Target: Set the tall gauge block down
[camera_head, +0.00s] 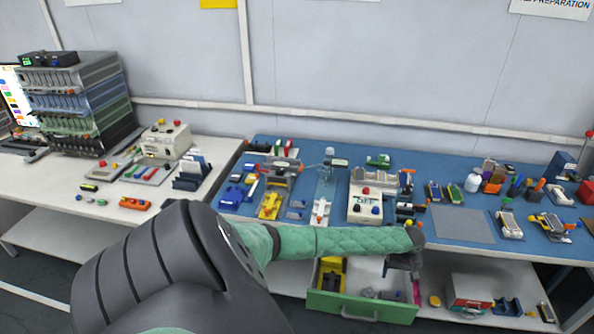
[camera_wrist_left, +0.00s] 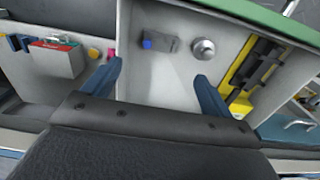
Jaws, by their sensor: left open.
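An open drawer with a green front (camera_head: 362,306) sticks out below the blue workbench. My left gripper (camera_head: 404,262) is above its right part, and the arm partly hides it. In the left wrist view my left gripper (camera_wrist_left: 155,90) is open, with two blue fingers apart and nothing between them. Beyond the fingertips, a small dark grey block with a blue end (camera_wrist_left: 158,41) lies on the pale drawer floor. Beside it stands a round silver piece (camera_wrist_left: 203,48). I cannot tell which of these, if either, is the tall gauge block. My right gripper is not in view.
A yellow tray with black tools (camera_wrist_left: 240,75) fills one side of the drawer. A red-and-white box (camera_head: 468,290) stands on the lower shelf. The blue bench (camera_head: 400,165) above is crowded. Bare drawer floor lies between the fingers.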

